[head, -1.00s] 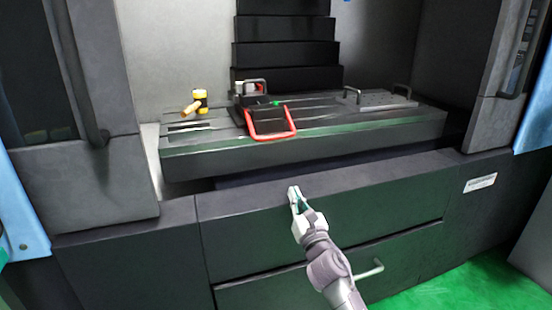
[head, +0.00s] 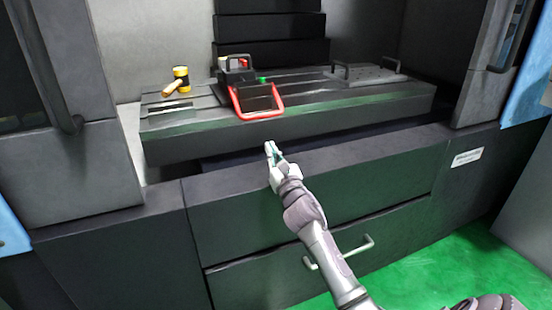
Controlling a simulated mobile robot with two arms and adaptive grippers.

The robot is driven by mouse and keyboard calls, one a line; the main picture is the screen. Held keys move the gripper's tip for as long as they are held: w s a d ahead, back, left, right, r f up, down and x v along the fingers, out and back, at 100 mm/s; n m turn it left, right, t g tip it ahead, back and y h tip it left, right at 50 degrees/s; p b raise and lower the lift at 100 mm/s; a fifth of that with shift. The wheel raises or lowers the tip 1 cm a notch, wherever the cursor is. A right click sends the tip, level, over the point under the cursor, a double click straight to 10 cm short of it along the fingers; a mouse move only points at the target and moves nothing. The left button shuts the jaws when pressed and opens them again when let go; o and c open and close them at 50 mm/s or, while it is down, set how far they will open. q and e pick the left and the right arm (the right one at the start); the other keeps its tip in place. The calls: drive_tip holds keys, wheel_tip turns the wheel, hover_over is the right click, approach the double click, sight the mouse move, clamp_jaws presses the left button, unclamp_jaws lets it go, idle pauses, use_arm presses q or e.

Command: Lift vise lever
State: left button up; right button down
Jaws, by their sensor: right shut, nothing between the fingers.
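The vise (head: 252,96) is a dark block on the machine table, left of its middle. Its lever (head: 258,116) is a red U-shaped handle lying low around the vise's front, with its crossbar near the table's front edge. My right gripper (head: 270,147) is shut and empty. In the picture it is just below the table's front edge, below and slightly right of the lever, apart from it. My left gripper is not in view.
A plate with two handles (head: 368,76) lies at the right. Grey door frames stand at both sides. A drawer front (head: 330,190) is below.

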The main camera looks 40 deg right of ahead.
drive_tip(key=x, duration=0.4)
drive_tip(key=shift+w+d, duration=0.1)
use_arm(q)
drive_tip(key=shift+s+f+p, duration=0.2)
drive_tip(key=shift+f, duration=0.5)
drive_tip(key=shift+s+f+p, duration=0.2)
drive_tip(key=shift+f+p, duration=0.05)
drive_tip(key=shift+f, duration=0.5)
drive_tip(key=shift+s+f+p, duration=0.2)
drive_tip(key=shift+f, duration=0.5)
use_arm(e)
drive_tip(key=shift+r, duration=2)
use_arm(q)
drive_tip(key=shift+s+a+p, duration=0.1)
drive_tip(key=shift+p, duration=0.2)
use_arm(e)
drive_tip(key=shift+r, duration=0.1)
